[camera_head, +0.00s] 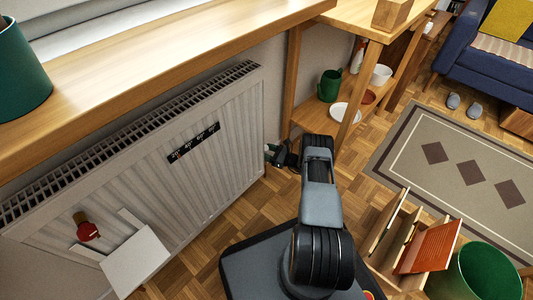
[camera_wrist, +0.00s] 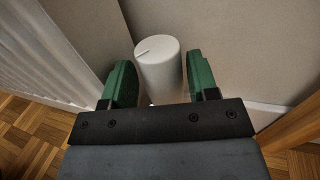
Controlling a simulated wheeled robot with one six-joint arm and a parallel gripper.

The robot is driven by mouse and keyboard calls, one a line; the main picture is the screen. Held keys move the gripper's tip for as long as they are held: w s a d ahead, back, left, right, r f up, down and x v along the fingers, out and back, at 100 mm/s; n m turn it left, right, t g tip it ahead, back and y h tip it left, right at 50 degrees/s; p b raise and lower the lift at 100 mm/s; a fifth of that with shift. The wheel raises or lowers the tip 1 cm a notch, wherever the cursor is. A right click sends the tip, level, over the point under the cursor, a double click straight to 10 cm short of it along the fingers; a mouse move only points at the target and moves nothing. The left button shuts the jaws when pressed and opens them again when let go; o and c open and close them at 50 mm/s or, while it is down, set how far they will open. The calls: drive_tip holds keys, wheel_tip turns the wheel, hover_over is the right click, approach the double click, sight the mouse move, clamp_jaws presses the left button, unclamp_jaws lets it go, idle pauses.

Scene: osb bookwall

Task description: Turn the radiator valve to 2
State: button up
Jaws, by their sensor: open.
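The radiator valve (camera_wrist: 158,68) is a white upright cylinder in the middle of the wrist view, with a short dark line on its top. I cannot read any numbers on it. My gripper (camera_wrist: 161,80) is open, with one green finger on each side of the valve. A gap shows between the valve and the right finger; the left finger is closer, and I cannot tell if it touches. In the head view my gripper (camera_head: 271,154) is at the right end of the white radiator (camera_head: 230,150), and the valve is mostly hidden there.
A wooden sill (camera_head: 150,60) runs above the radiator. A wooden shelf unit (camera_head: 345,125) with dishes stands just right of my gripper. A white box (camera_head: 135,262) and a red object (camera_head: 87,230) are at lower left. A green bin (camera_head: 485,275) is at lower right.

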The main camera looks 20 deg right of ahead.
drive_tip(key=shift+w+a, duration=0.25)
drive_tip(key=shift+w, duration=0.05)
drive_tip(key=shift+c, duration=0.5)
drive_tip(key=c, duration=0.5)
drive_tip(key=shift+a+r+m+t+h+p, duration=0.1)
drive_tip(key=shift+r+m+t+h+p, duration=0.05)
drive_tip(key=shift+m+t+h+p, duration=0.4)
drive_tip(key=shift+c, duration=0.2)
drive_tip(key=shift+m+t+h+p, duration=0.4)
drive_tip(key=shift+m+t+h, duration=0.55)
drive_tip(key=shift+h, duration=0.6)
drive_tip(key=o, duration=0.6)
drive_tip(key=shift+f, duration=0.2)
drive_tip(key=shift+o, duration=0.2)
